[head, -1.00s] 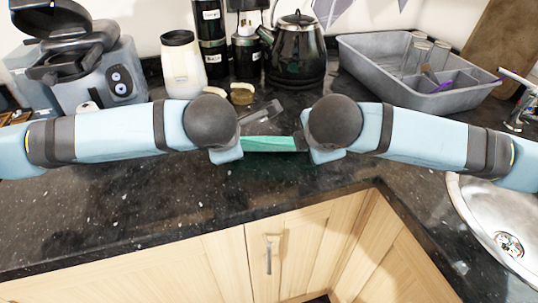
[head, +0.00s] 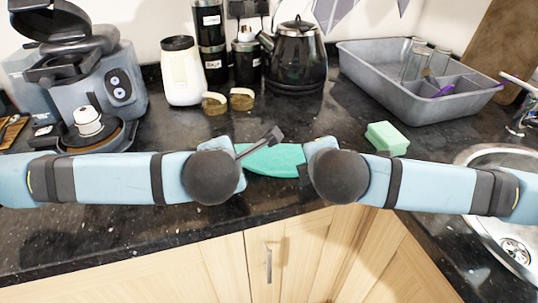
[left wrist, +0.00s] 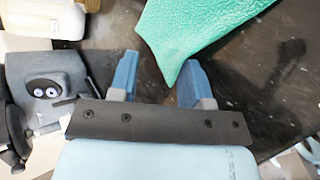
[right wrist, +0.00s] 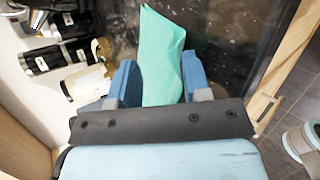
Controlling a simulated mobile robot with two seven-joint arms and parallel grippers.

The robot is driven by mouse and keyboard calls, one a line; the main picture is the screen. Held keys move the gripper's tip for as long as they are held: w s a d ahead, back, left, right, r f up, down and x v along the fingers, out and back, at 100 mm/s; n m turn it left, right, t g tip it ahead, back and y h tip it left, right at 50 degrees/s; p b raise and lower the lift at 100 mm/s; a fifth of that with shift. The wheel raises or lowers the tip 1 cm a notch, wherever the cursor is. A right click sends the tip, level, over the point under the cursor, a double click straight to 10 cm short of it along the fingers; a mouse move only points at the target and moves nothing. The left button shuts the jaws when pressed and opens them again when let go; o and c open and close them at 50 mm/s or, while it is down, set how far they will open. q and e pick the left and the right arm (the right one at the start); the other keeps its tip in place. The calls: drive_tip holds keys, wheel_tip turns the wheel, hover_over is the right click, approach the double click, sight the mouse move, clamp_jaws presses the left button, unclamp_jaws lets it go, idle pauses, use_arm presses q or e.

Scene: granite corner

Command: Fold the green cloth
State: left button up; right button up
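The green cloth (head: 275,160) shows between my two wrists in the head view, over the dark counter near its front edge. My left gripper (left wrist: 159,60) is open, its blue fingers wide apart. A pointed corner of the cloth (left wrist: 205,30) reaches between them, closer to the right finger in that view. My right gripper (right wrist: 158,62) is also open. One end of the cloth (right wrist: 160,75) lies between its fingers, with a gap at the left finger. My wrists hide both ends of the cloth in the head view. I cannot tell whether the cloth touches the counter.
A light green sponge (head: 386,138) lies behind my right arm. A grey tray (head: 365,75) with glasses stands back right, by the sink (head: 500,215). A kettle (head: 295,55), white jar (head: 182,72) and grey appliance (head: 95,80) line the back.

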use_arm(q)
drive_tip(key=shift+f, duration=0.1)
use_arm(e)
drive_tip(key=shift+f, duration=0.1)
use_arm(q)
drive_tip(key=s+d+r, duration=0.1)
drive_tip(key=s+r, duration=0.5)
drive_tip(key=r, duration=0.3)
drive_tip(key=shift+d, duration=0.15)
use_arm(e)
drive_tip(key=s+d+r, duration=0.1)
drive_tip(key=s+r, duration=0.5)
drive_tip(key=r, duration=0.3)
use_arm(q)
drive_tip(key=shift+r, duration=0.1)
use_arm(e)
drive_tip(key=shift+d+r, duration=0.1)
